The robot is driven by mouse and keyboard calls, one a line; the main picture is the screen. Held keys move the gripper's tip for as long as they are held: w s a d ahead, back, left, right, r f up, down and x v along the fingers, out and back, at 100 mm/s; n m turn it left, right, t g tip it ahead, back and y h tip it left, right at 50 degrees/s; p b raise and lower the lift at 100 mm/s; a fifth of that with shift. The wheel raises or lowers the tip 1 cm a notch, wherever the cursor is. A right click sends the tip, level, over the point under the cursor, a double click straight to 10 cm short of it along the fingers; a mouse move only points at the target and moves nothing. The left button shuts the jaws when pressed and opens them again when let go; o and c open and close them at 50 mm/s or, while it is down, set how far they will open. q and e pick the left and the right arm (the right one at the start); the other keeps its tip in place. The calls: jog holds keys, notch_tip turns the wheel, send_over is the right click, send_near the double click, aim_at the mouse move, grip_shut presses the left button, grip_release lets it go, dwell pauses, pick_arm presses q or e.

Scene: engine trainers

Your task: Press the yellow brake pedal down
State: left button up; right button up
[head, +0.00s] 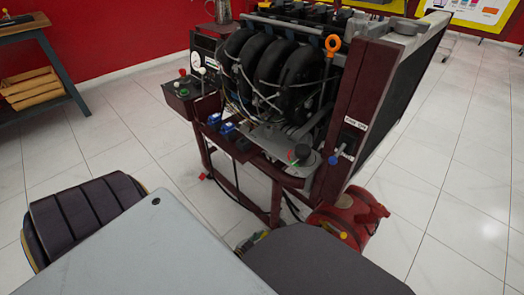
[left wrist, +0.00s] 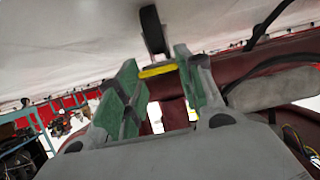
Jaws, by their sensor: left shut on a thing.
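In the left wrist view, the yellow brake pedal (left wrist: 158,70) shows as a short yellow bar on a dark arm (left wrist: 153,30). My left gripper (left wrist: 157,76), with green finger pads, is shut on the pedal, with one finger on each side of it. In the head view, a small yellow and green piece (head: 252,240) shows at the bottom, mostly hidden by a dark part of my own; I cannot tell whether it is my left gripper. The pedal cannot be made out in the head view. My right gripper is not in view.
The engine trainer (head: 275,60) stands ahead on a dark red frame, with a radiator (head: 385,90) at its right. A red round machine (head: 345,220) sits by its foot. A workbench (head: 30,50) stands at the far left. The tiled floor (head: 130,125) left of the trainer is clear.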

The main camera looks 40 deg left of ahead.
pick_arm(q)
grip_shut()
jog(key=shift+f, duration=0.2)
jog(key=shift+a+f+t, duration=0.1)
jog(key=shift+f+t, duration=0.15)
jog(key=shift+t, duration=0.15)
jog(key=shift+f+t, duration=0.1)
jog(key=shift+t, duration=0.2)
jog(key=o, duration=0.9)
grip_release()
jog(key=shift+o, duration=1.4)
jog(key=shift+s, duration=0.1)
